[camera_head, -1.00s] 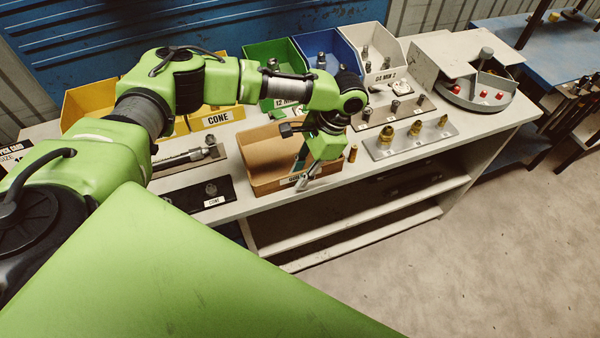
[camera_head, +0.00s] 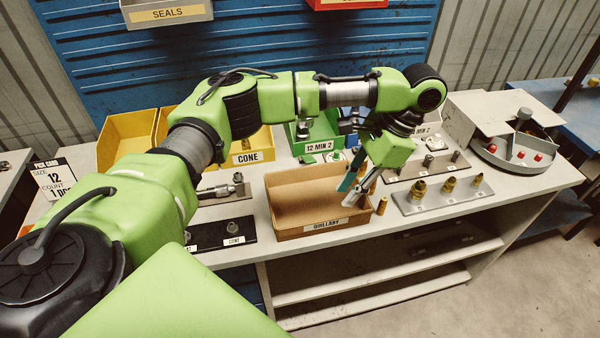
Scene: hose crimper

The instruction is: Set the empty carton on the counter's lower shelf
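The carton (camera_head: 287,223) is an open tan box with a white label on its front, standing upright on the counter (camera_head: 225,257); its visible floor looks bare. My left gripper (camera_head: 347,197) points down at the carton's right end. Its two fingers show apart, close to the right wall; I cannot tell whether either touches it. Below the countertop, the counter has an open shelf (camera_head: 350,279) and a lower board (camera_head: 395,301), both with clear front areas. My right gripper is out of view.
A small brass piece (camera_head: 381,206) stands just right of the carton. A plate with brass fittings (camera_head: 447,196) lies farther right. A black tray (camera_head: 215,234) is on the left. Yellow bins (camera_head: 127,142) and a green bin (camera_head: 325,130) line the back.

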